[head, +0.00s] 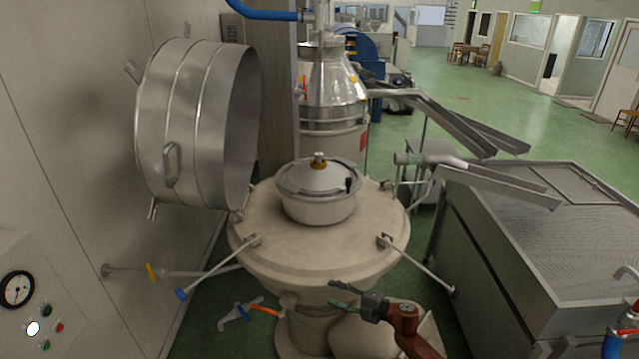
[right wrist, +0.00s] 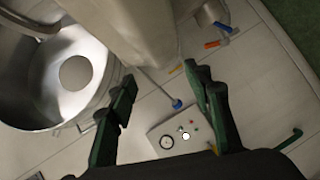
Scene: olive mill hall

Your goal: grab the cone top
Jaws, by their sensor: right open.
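A bright steel cone-shaped top (head: 333,78) sits on the machine at the back, in the head view. Nearer, a pale pot with a low conical lid (head: 318,178) and a brass knob stands on a round cream machine (head: 265,228). I cannot tell which of these is the cone top. My right gripper (head: 333,294) is in front of and below the cream machine's rim, apart from both. Its green fingers, also in the right wrist view (right wrist: 160,75), are open with nothing held between them. My left gripper is not in view.
A big open steel drum cover (head: 195,125) hangs at the left by the wall; its inside shows in the right wrist view (right wrist: 45,85). Rods stick out around the cream machine. A steel tank (head: 535,235) and chutes (head: 450,122) stand right. A gauge panel (head: 40,315) is lower left.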

